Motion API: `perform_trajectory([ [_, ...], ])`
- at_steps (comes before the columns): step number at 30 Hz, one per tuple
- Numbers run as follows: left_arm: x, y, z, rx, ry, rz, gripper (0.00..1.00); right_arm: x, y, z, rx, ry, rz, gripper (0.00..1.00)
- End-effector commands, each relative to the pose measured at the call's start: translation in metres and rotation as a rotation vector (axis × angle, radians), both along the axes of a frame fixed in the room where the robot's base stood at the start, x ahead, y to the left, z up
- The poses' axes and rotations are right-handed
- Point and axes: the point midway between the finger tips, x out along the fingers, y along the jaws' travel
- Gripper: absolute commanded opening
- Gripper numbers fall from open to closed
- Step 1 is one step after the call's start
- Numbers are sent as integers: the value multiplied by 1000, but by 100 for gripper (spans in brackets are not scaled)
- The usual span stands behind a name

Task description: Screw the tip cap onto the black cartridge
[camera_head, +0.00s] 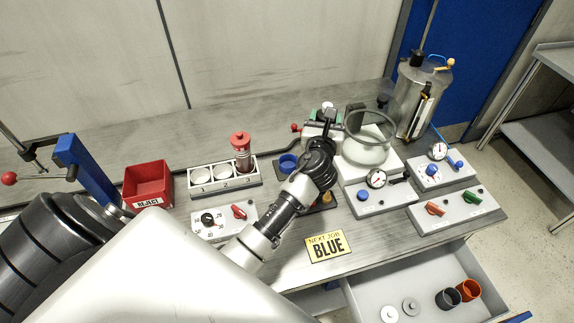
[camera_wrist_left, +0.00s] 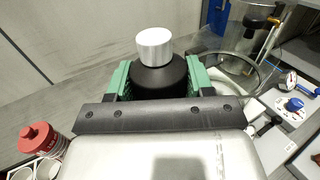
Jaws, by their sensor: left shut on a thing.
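The cartridge is upright, with a tapered shoulder. A pale grey, ridged tip cap (camera_wrist_left: 154,46) sits on top of it, roughly centred. I cannot tell how tightly the cap is threaded. In the head view the cap (camera_head: 327,105) shows as a small pale spot, and the cartridge is mostly hidden by my wrist. My right gripper is not in view.
A red reject bin (camera_head: 148,184) and a numbered rack (camera_head: 222,178) holding a red-capped cartridge (camera_head: 241,150) stand left. The glass vessel (camera_head: 368,140), gauges and a metal drum (camera_head: 420,100) stand right. An open drawer (camera_head: 365,300) holds discs and cups. A sign (camera_head: 324,246) reads "NEXT JOB BLUE".

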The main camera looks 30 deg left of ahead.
Motion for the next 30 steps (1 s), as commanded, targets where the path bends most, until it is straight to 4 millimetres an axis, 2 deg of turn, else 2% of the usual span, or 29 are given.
perform_trajectory([
  [5, 1, 9, -7, 2, -1, 1, 0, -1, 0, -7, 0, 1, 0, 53],
  [15, 5, 83, -54, 4, -1, 2, 0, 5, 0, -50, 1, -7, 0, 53],
  [19, 7, 104, -65, 3, -2, 1, 0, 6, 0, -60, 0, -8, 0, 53],
  [24, 8, 116, -69, 2, -4, -1, 0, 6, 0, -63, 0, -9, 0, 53],
  [30, 8, 116, -68, 0, -3, -1, 0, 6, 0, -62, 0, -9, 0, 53],
])
